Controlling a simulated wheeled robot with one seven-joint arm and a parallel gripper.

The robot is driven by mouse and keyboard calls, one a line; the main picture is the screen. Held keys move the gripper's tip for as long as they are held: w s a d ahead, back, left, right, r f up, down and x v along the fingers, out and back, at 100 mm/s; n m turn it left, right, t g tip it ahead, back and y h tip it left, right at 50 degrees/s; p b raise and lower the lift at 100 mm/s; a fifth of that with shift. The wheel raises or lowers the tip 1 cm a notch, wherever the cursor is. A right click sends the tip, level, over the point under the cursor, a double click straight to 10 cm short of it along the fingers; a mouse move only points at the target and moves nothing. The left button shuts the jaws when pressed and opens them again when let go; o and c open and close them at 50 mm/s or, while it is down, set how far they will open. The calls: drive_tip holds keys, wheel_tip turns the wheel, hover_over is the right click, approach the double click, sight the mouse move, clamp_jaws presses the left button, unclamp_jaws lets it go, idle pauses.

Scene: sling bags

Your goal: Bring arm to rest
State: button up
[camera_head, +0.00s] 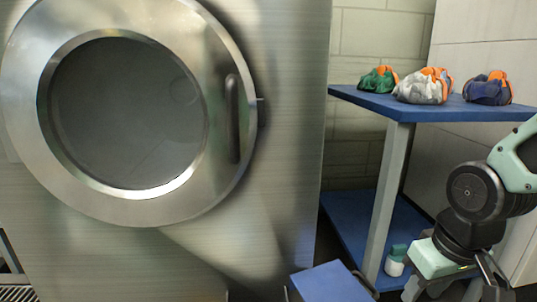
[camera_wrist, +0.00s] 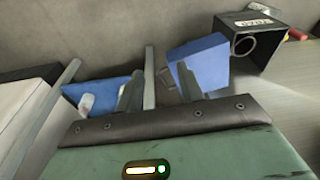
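My gripper (camera_wrist: 160,85) shows in the wrist view with its two grey fingers apart and nothing visible between them. In the head view my arm is folded at the lower right, in front of the blue table, with its wrist low near the bottom edge; the fingers are not clear there. Three sling bags sit on the blue tabletop (camera_head: 420,108): a green and orange bag (camera_head: 378,80), a white and orange bag (camera_head: 423,87) and a navy and orange bag (camera_head: 488,89). My gripper is below and apart from them.
A large steel machine with a closed round door (camera_head: 128,112) fills the left. A blue box (camera_head: 330,284) stands low in front; it also shows in the wrist view (camera_wrist: 203,65). A black box (camera_wrist: 265,42) is at upper right there. The table has a blue lower shelf (camera_head: 350,215).

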drive_tip(key=s+a+r+n+g+p, duration=0.2)
drive_tip(key=s+a+r+n+p, duration=0.4)
drive_tip(key=s+a+r+p, duration=0.45)
wheel_tip(320, 180, up, 38)
drive_tip(key=a+p, duration=0.1)
drive_tip(key=p, duration=3.4)
drive_tip(key=shift+s+a, duration=0.3)
